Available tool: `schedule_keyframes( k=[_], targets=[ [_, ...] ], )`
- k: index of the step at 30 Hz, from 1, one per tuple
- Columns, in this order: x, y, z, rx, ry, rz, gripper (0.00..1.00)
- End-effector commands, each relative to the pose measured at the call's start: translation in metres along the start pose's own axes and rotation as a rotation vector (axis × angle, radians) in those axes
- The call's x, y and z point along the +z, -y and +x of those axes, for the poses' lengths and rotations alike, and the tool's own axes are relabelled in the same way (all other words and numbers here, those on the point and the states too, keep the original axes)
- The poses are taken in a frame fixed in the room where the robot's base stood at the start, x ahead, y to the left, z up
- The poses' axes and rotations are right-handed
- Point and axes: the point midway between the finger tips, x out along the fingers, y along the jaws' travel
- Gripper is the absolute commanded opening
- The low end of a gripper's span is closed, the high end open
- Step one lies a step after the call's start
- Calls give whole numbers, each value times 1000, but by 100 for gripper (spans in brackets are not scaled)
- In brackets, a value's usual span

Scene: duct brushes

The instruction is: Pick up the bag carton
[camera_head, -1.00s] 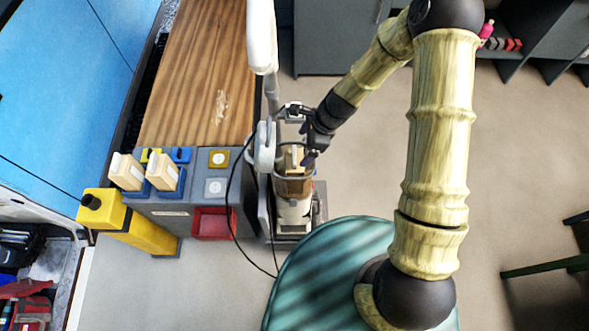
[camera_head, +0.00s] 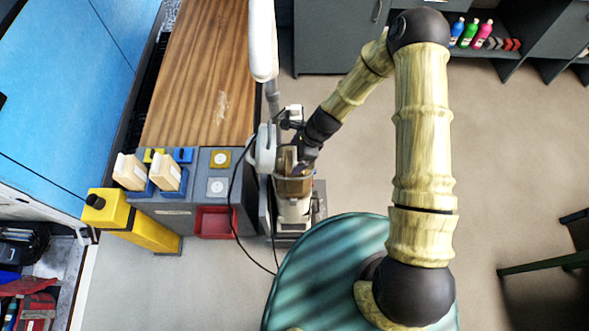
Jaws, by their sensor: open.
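A small tan, box-like piece, which may be the bag carton (camera_head: 287,159), shows upright in the mouth of a grey canister machine (camera_head: 293,212). My gripper (camera_head: 303,158) points down over that mouth, right beside the tan piece. Its dark fingers are open. My wrist and the fingers hide part of the piece, and I cannot tell whether they touch it. Two cream cartons, left (camera_head: 131,171) and right (camera_head: 167,173), stand in blue holders on the grey bench end, away from my gripper.
A white hose or pole (camera_head: 262,45) rises close to the left of my gripper, and a black cable loops beside the machine. A red bin (camera_head: 215,222) and a yellow container (camera_head: 130,220) are to the left. Several bottles (camera_head: 469,33) stand on a shelf.

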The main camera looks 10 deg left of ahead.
Motion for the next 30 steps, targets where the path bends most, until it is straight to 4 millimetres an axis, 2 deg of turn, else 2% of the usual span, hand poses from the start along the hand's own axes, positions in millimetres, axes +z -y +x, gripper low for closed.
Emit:
schedule_keyframes(
  k=[16,17,26,30],
  targets=[
    [0,0,1,-1,0,0,89],
    [0,0,1,-1,0,0,85],
    [0,0,1,-1,0,0,26],
    [0,0,1,-1,0,0,26]
  ],
)
